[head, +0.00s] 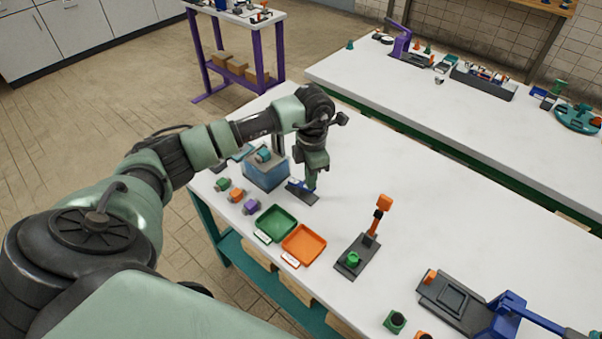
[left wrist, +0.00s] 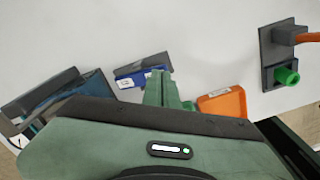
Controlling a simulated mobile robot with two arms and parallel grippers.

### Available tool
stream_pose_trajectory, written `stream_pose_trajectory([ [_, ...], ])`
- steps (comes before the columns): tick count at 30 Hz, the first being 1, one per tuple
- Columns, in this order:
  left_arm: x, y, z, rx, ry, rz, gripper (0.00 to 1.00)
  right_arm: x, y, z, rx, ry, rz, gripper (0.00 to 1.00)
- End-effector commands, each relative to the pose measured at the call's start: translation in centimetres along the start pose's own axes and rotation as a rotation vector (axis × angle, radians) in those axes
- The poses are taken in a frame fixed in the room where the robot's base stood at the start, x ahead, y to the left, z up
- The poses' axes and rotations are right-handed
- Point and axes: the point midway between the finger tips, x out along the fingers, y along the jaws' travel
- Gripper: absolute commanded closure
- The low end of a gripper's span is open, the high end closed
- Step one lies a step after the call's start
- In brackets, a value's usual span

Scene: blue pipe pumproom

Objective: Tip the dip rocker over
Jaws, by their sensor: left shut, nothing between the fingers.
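The dip rocker appears to be the small dark plate with a blue part (head: 302,191) on the white table, under my left gripper. In the left wrist view it is a grey and blue piece with a white label (left wrist: 141,71). My left gripper (head: 311,186) points down, shut and empty, at the right side of the blue part. In the left wrist view its green fingers (left wrist: 161,90) are together, close to the right end of the piece. I cannot tell whether they touch it. The fingers partly hide the piece. My right gripper is not in view.
A blue box (head: 265,175) stands left of the gripper. A green tray (head: 276,224) and an orange tray (head: 304,245) lie nearer the front edge. A dark base with an orange-topped lever (head: 384,203) stands to the right. Table behind the lever is clear.

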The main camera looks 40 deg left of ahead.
Motion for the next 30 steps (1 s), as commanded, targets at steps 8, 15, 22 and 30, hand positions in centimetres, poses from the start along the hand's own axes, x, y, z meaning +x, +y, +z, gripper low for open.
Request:
stream_pose_trajectory([
  [8,1.2,0.0,0.0,-0.001,0.001,0.0,1.0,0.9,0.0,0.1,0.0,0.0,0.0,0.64],
  [15,2.1,0.1,-0.1,-0.002,0.003,0.001,1.0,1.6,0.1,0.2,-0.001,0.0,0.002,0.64],
  [22,2.9,0.0,-0.2,-0.002,0.006,0.0,1.0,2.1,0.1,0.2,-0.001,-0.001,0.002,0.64],
  [30,3.0,-0.1,-0.3,-0.001,0.011,-0.002,1.0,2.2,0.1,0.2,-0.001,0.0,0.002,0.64],
])
